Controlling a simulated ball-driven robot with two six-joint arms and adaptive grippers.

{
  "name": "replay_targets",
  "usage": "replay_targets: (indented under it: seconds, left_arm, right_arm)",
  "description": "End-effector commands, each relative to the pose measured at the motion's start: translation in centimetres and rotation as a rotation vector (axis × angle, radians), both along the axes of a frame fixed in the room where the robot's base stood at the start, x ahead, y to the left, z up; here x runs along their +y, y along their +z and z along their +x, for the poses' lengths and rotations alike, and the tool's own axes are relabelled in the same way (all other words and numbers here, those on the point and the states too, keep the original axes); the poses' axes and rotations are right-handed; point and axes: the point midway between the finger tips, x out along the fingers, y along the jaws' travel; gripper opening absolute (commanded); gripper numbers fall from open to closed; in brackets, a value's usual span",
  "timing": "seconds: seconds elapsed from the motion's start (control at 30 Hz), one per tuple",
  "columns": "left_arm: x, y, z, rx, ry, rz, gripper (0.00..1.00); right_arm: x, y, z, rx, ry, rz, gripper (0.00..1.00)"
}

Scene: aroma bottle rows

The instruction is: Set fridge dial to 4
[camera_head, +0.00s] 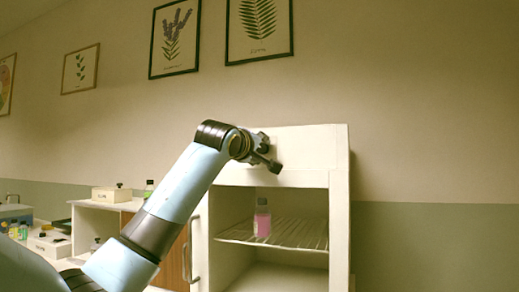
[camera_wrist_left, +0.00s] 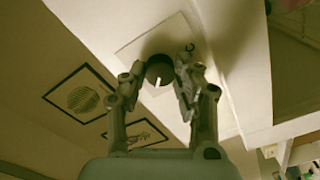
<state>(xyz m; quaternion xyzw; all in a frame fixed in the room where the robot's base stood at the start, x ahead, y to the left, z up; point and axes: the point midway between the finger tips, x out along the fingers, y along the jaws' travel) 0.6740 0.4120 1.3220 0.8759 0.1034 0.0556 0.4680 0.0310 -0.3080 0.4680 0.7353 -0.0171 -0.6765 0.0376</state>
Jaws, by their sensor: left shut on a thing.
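The fridge (camera_head: 341,215) is a white cabinet whose front shows an open compartment below a slanted upper panel (camera_head: 310,150). The dial (camera_wrist_left: 158,71) is a dark round knob with a white pointer mark, on a pale square plate (camera_wrist_left: 134,48) in the left wrist view. My left gripper (camera_head: 268,158) is at the upper panel and hides the dial in the head view. In the wrist view its two fingers (camera_wrist_left: 161,66) stand on either side of the dial, shut on it. I cannot read any numbers on the plate. My right gripper is out of view.
A pink bottle (camera_head: 262,222) stands on the wire shelf (camera_head: 290,236) inside the fridge. A vertical handle (camera_head: 195,250) is left of the opening. A counter with a small box (camera_head: 111,194) and bottles is at the left. The wall right of the fridge is clear.

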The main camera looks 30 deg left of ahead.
Motion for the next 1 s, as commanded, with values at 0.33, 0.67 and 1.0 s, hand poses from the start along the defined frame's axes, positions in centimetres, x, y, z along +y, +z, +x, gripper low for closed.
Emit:
replay_targets:
  seconds: [0.33,0.67,1.0]
  left_arm:
    - [0.0,0.0,0.0,0.012,0.001,0.037,0.0]
    - [0.0,0.2,0.0,0.063,0.0,0.243,0.0]
    - [0.0,0.2,0.0,0.139,-0.001,0.557,0.0]
  right_arm:
    - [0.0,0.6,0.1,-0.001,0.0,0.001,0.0]
    - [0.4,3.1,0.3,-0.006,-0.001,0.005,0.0]
    - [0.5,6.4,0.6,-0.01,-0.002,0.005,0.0]
